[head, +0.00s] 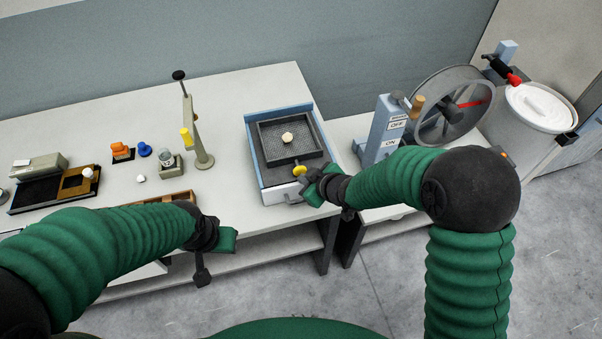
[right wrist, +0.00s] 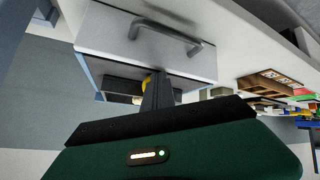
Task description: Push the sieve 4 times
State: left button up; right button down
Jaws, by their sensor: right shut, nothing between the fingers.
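The sieve (head: 270,147) is a dark square mesh tray with a pale round knob (head: 288,137), seated in a blue-grey frame (head: 255,168) on the table. My right gripper (head: 300,183) is shut and empty at the frame's front right corner, by a small yellow part (head: 299,170). I cannot tell whether it touches. In the right wrist view its fingers (right wrist: 158,88) lie in front of a pale box front with a grey handle (right wrist: 170,35). My left gripper (head: 203,265) hangs in front of the table edge, away from the sieve; its jaws do not show clearly.
A stand with a yellow part (head: 196,130) is left of the sieve. Orange and blue pieces (head: 144,149) and a wooden tray (head: 80,184) lie farther left. A lever box (head: 385,125), a large wheel (head: 455,105) and a white bin (head: 540,107) stand right.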

jog(key=shift+w+a+r, duration=0.1)
jog(key=shift+w+a, duration=0.15)
jog(key=shift+w, duration=0.45)
dwell(0.5)
jog(key=shift+w+r+p, duration=0.15)
jog(key=shift+w+p, duration=0.05)
jog(key=shift+p, duration=0.15)
jog(key=shift+w+a, duration=0.15)
jog(key=shift+w, duration=0.1)
jog(key=shift+f, duration=0.2)
jog(key=shift+s, duration=0.25)
jog(key=shift+s+d+f+b, duration=0.1)
jog(key=shift+s+d+b, duration=0.2)
jog(key=shift+s, duration=0.65)
jog(key=shift+s+d+f+b, duration=0.1)
jog(key=shift+s+d+b, duration=0.2)
jog(key=shift+s, duration=0.6)
